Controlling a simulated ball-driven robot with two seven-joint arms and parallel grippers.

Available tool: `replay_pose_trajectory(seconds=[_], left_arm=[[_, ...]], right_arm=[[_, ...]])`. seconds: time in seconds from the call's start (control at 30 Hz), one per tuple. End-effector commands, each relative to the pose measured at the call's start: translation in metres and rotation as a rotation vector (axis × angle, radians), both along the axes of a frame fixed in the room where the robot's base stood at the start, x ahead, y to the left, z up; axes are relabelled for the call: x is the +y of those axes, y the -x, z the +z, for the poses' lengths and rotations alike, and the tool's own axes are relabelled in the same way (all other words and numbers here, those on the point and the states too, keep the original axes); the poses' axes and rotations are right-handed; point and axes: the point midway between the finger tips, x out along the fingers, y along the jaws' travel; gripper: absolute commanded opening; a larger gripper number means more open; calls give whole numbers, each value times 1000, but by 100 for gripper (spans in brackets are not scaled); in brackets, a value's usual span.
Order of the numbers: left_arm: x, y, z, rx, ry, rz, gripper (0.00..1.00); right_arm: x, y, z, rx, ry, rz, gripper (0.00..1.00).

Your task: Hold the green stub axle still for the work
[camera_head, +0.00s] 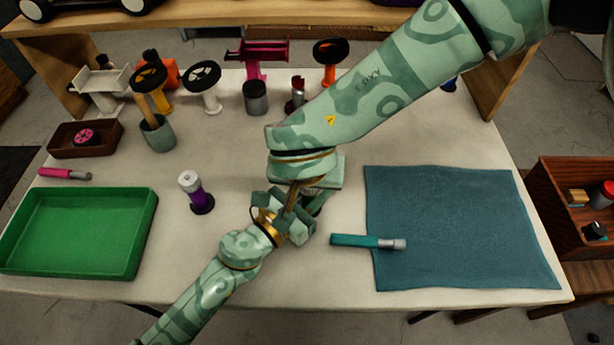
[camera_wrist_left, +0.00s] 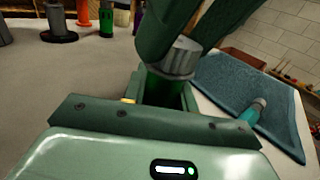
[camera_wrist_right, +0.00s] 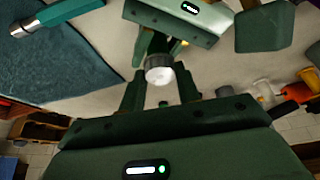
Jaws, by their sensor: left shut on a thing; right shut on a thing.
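The green stub axle (camera_wrist_left: 160,90) stands between my two grippers, its green body low and its silver knurled cap (camera_wrist_left: 182,58) on top. My left gripper (camera_head: 284,218) is shut on the green body. My right gripper (camera_head: 298,196) reaches down from above, with its fingers on either side of the cap; the cap also shows in the right wrist view (camera_wrist_right: 159,68). In the head view the grippers hide most of the axle. I cannot tell whether the cap is a separate part.
A teal-handled tool (camera_head: 355,240) lies partly on the blue mat (camera_head: 470,230) at right. A grey cup (camera_head: 159,135) and several coloured parts stand at the back.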

Motion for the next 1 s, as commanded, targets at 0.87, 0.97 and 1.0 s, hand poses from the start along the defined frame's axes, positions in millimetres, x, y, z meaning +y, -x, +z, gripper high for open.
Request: replay_pose_trajectory(seconds=[0.87, 0.97, 1.0], left_arm=[[-1, 1, 0, 1, 0, -3, 3], [-1, 1, -1, 1, -1, -3, 3], [-1, 1, -1, 1, -1, -3, 3]], right_arm=[[-10, -4, -1, -1, 3, 768, 10], [-10, -4, 0, 0, 4, 824, 10], [-10, -4, 0, 1, 4, 842, 10]])
